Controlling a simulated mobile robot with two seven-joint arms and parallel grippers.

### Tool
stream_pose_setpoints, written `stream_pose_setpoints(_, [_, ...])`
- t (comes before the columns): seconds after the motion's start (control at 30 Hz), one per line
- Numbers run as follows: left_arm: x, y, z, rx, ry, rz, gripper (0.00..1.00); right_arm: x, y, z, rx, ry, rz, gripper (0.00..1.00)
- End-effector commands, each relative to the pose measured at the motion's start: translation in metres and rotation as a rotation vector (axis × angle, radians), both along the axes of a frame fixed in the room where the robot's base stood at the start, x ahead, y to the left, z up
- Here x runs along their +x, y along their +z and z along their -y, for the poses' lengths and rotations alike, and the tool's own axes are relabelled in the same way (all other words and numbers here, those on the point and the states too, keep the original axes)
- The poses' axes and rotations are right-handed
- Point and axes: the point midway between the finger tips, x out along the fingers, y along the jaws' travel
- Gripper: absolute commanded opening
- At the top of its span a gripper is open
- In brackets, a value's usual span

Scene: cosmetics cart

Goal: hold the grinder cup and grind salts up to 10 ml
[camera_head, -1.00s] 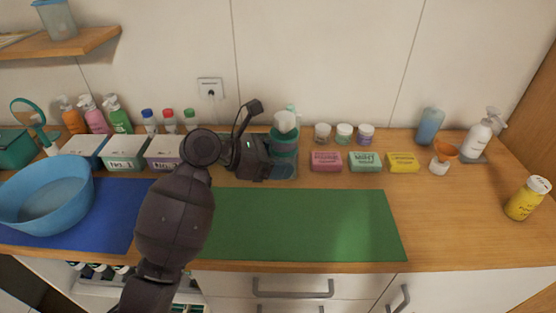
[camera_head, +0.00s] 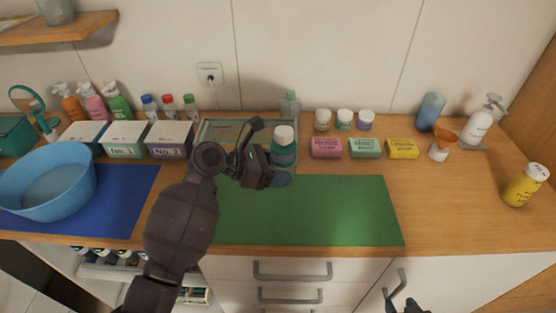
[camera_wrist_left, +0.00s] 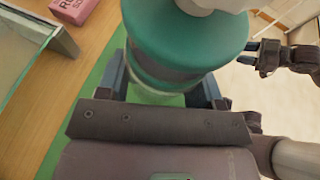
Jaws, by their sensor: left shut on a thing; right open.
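The teal grinder cup (camera_head: 283,152) with a white top is at the center of the head view, at the front right of a glass-like tray. In the left wrist view the cup (camera_wrist_left: 178,50) fills the upper middle, between the fingers. My left gripper (camera_head: 264,168) is shut around its side; the arm hides part of the grip in the head view. I cannot tell the cup's contents or any 10 ml mark. My right gripper (camera_wrist_left: 275,58) is open and empty, apart from the cup. Its tip (camera_head: 404,306) shows at the head view's bottom edge.
The tray (camera_head: 214,132) stands behind my left gripper, with a pale green bottle (camera_head: 290,104) at its back right. A green mat (camera_head: 330,210) is clear in front. Soap boxes and small jars stand to the right; a blue basin (camera_head: 48,190) is at left.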

Motion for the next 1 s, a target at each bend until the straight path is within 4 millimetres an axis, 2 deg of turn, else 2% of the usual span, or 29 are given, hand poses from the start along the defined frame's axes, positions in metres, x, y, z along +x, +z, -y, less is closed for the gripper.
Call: stream_pose_setpoints(1.0, [0.000, -0.082, 0.000, -0.001, 0.001, 0.001, 0.33, 0.008, -0.008, -0.001, 0.000, 0.003, 0.024, 0.43])
